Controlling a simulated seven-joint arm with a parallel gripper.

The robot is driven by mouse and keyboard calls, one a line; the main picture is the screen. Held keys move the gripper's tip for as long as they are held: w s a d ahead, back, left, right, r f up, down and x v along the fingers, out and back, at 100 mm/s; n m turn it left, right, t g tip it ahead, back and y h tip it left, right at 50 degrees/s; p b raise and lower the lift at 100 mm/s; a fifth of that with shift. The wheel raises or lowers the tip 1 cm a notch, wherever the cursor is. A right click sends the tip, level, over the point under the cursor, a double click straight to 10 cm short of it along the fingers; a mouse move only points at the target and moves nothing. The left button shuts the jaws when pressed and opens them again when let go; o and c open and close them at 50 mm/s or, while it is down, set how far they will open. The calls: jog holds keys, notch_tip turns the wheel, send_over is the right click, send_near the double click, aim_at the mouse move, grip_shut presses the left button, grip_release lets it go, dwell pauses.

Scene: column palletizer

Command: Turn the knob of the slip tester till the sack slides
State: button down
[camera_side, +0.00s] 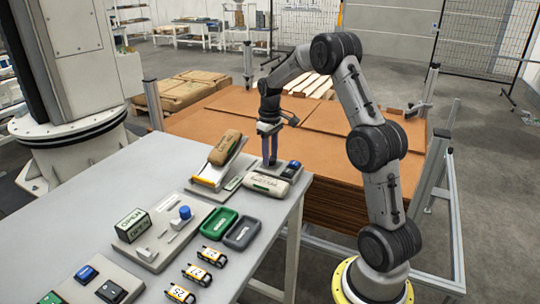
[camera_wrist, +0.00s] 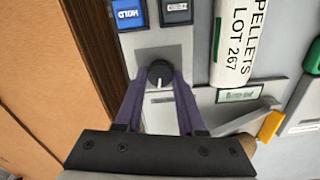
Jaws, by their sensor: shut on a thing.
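The slip tester stands near the table's far right corner. Its tilting plate (camera_side: 208,177) is raised at a slope, with a brown sack (camera_side: 226,147) lying on it. A white sack marked PELLETS LOT 267 (camera_side: 264,185) lies flat beside it and also shows in the wrist view (camera_wrist: 232,40). The dark round knob (camera_wrist: 159,74) has a pale pointer mark toward the bottom of the wrist view. My gripper (camera_side: 268,163) points down over it; its purple fingers (camera_wrist: 160,80) are shut on the knob, one on each side. The side view hides the knob.
A blue HOLD button (camera_wrist: 128,14) and a dark button (camera_wrist: 176,10) sit close to the knob. A cardboard stack (camera_side: 330,150) borders the table beyond.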

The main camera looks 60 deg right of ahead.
jog(key=shift+r+m, duration=0.1)
jog(key=shift+m, duration=2.1)
jog(key=c, duration=0.5)
grip_release()
notch_tip(320, 180, up, 14)
